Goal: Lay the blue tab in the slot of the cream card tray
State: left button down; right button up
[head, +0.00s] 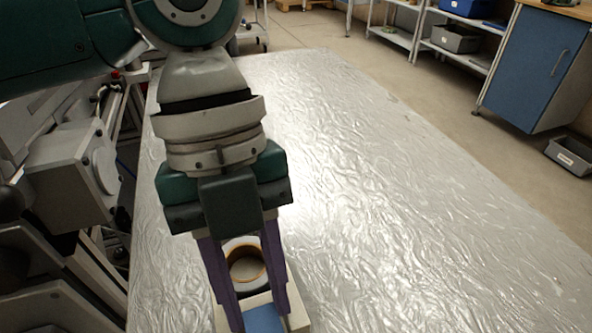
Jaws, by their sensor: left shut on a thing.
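The blue tab (263,321) shows at the bottom edge of the head view, partly cut off by the frame. My left gripper (262,312) points down with its purple fingers on either side of the tab, shut on it. The cream card tray (301,317) lies on the table under and around the fingers. Its near part is out of frame, and the fingers hide some of it. I cannot see the slot clearly, nor tell whether the tab touches the tray. My right gripper is not in view.
A brown-orange tape reel (245,264) shows between the fingers, just behind the tab. The silvery, wrinkled tabletop (400,220) is clear to the right and behind. A blue cabinet (535,68), shelves and a grey bin (570,155) stand beyond the table.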

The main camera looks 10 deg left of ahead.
pick_arm(q)
jog(key=shift+f, duration=0.35)
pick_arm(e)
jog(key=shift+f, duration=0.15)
pick_arm(q)
jog(key=c, duration=0.6)
grip_release()
jog(key=shift+o, duration=0.2)
jog(key=shift+r, duration=0.25)
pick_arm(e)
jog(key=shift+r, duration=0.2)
pick_arm(q)
jog(key=p+v, duration=0.1)
jog(key=v, duration=1.1)
jog(key=shift+r, duration=0.4)
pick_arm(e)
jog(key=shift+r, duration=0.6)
